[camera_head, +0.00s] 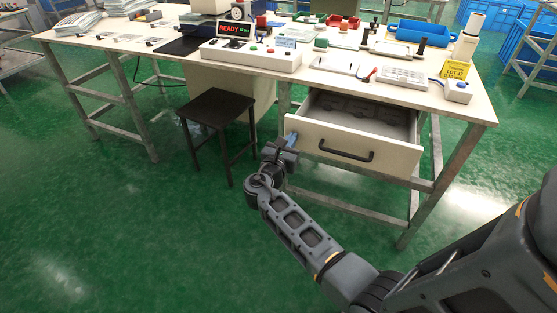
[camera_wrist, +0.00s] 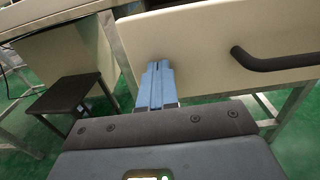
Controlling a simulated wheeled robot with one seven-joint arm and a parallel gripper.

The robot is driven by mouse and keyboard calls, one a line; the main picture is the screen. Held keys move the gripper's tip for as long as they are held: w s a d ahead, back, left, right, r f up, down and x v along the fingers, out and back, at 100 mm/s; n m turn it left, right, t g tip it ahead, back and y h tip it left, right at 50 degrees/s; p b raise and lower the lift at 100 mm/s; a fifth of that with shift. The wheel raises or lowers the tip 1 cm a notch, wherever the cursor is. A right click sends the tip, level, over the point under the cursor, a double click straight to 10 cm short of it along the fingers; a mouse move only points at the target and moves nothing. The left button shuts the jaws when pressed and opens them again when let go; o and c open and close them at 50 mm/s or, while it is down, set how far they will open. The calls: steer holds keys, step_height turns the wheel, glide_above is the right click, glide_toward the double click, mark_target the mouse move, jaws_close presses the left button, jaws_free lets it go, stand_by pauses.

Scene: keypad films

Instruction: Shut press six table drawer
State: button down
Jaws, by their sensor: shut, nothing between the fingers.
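The table drawer (camera_head: 352,147) is pulled open under the right part of the workbench, and its grey inside shows. Its cream front carries a dark bar handle (camera_head: 346,151). My gripper (camera_head: 292,138) is at the left end of the drawer front, with its blue fingers shut and empty. In the wrist view the closed fingertips (camera_wrist: 158,66) point at the cream drawer front (camera_wrist: 215,55), left of the handle (camera_wrist: 275,62). They look very near or touching the front; I cannot tell which.
A dark stool (camera_head: 217,110) stands left of the drawer. Metal table legs stand beside the drawer. Green floor in front is clear.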

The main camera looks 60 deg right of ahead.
mark_target(311, 117)
steer(key=d+b, duration=0.2)
steer(key=d, duration=0.4)
steer(key=w+d+b, duration=0.1)
steer(key=d+b, duration=0.1)
steer(key=d, duration=0.5)
steer(key=d+b, duration=0.2)
steer(key=d, duration=0.4)
steer(key=shift+w+d+f, duration=0.15)
steer(key=shift+w+d, duration=0.05)
steer(key=shift+d, duration=0.15)
steer(key=shift+w+d, duration=0.1)
steer(key=shift+d, duration=0.25)
steer(key=shift+a+r, duration=0.2)
steer(key=shift+a, duration=0.3)
steer(key=a+p, duration=0.1)
steer(key=a, duration=0.3)
steer(key=a+p, duration=0.1)
steer(key=a, duration=0.3)
steer(key=s+a+p, duration=0.1)
steer(key=a, duration=0.4)
steer(key=shift+f, duration=0.1)
steer(key=shift+s+a, duration=0.1)
